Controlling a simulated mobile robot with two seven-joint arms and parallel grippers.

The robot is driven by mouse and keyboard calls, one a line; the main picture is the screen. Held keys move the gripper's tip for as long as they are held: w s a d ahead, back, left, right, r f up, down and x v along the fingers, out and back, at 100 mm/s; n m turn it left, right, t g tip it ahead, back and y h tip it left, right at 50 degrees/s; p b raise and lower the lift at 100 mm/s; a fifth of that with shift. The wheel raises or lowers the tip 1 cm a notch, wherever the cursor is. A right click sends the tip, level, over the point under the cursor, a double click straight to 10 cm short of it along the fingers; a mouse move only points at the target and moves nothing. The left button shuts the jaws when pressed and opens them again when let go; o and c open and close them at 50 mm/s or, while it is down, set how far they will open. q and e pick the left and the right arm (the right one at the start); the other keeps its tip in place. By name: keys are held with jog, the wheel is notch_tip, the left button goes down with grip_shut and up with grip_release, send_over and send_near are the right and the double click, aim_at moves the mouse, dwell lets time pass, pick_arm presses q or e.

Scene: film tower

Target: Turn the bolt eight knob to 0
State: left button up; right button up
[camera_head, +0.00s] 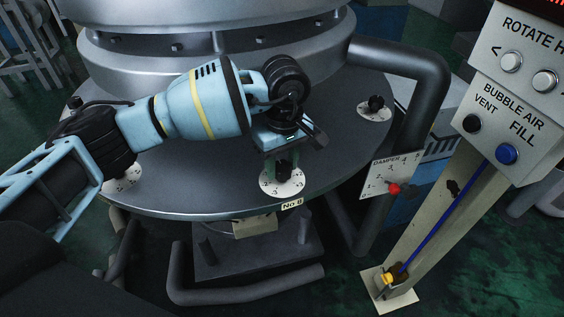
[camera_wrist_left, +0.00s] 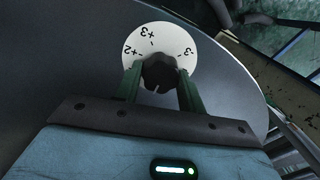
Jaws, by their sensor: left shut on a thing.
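The bolt eight knob (camera_head: 283,168) is a small black knob on a round white dial (camera_head: 270,184), above a "No 8" label (camera_head: 292,204) on the rim of the grey round flange. My left gripper (camera_head: 283,158) comes down over the knob from above. In the left wrist view the green fingers (camera_wrist_left: 160,84) are shut on the sides of the black lobed knob (camera_wrist_left: 158,72). Its dial (camera_wrist_left: 149,44) shows +2, +3 and -3 there; the rest is hidden by the gripper and knob. A small pale mark shows on the knob's near side. My right gripper is not in view.
Another dial with a black knob (camera_head: 375,104) is at the flange's right; one more dial (camera_head: 122,181) is partly behind my left arm. A thick grey pipe (camera_head: 432,75), the damper plate (camera_head: 388,178) and a button panel (camera_head: 519,90) stand to the right.

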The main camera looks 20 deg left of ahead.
aim_at(283, 165)
pick_arm(q)
jog(key=o, duration=1)
jog(key=shift+c, duration=0.2)
jog(key=shift+w+d+r, duration=0.1)
jog(key=shift+r, duration=3.8)
